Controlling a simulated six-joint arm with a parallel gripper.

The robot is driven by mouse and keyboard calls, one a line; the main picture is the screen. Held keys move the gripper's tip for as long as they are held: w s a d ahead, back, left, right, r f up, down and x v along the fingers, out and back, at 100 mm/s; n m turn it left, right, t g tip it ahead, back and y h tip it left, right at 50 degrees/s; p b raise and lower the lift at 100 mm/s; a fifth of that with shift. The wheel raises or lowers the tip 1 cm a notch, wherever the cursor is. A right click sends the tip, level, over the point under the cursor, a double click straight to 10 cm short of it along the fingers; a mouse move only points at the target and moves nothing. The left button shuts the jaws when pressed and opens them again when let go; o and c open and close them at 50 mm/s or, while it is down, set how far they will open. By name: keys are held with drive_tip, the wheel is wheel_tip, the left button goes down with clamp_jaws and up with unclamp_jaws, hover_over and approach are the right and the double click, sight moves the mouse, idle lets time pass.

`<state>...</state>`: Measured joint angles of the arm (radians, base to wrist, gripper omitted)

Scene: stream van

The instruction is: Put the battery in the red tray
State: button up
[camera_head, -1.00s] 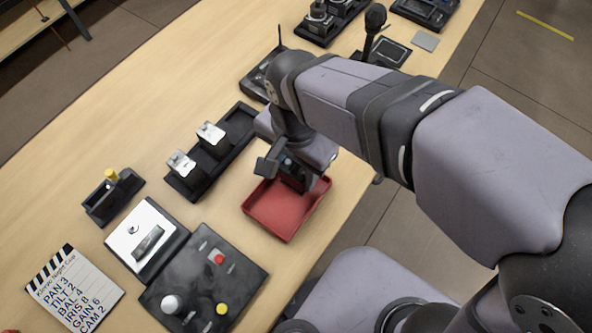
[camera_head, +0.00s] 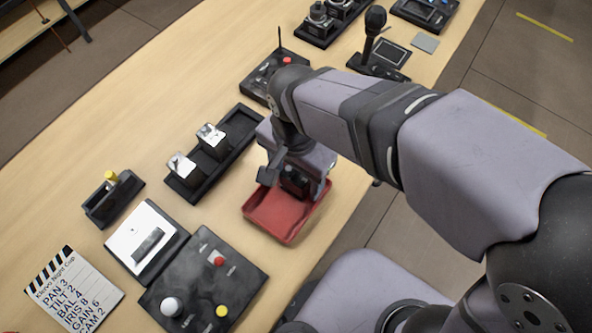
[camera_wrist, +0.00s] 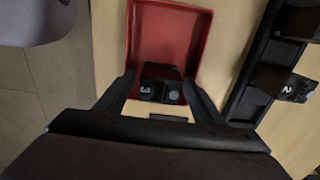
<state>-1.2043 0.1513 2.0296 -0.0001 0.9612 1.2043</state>
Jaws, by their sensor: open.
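The red tray (camera_head: 284,224) lies on the table below my gripper; it also fills the upper middle of the wrist view (camera_wrist: 166,35). A dark battery (camera_wrist: 162,87) marked 3 is at the tray's near end in the wrist view, between my fingers. In the head view the battery (camera_head: 295,180) is partly hidden by my gripper. My gripper (camera_wrist: 160,92) is open, with one finger on each side of the battery. I cannot tell whether the battery's base rests on the tray floor.
A black rack (camera_head: 228,150) left of the tray holds two silver-topped batteries, with an empty space at its far end. A control panel (camera_head: 205,285), a white-topped device (camera_head: 146,238), a clapper-style card (camera_head: 72,290) and a radio unit (camera_head: 272,75) stand around.

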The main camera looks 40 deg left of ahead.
sight(296, 174)
wheel_tip(296, 174, up, 12)
drive_tip(key=shift+r, duration=0.2)
idle(0.4)
drive_tip(key=w+d+f, duration=0.8)
drive_tip(key=w+d, duration=0.4)
drive_tip(key=d, duration=0.2)
drive_tip(key=s+d+f, duration=0.1)
drive_tip(key=d+f, duration=0.3)
drive_tip(key=d, duration=0.5)
drive_tip(key=s+d+f, duration=0.1)
drive_tip(key=d+f, duration=0.4)
drive_tip(key=d, duration=0.4)
drive_tip(key=shift+s+d, duration=0.25)
drive_tip(key=shift+d, duration=0.05)
drive_tip(key=shift+f, duration=0.1)
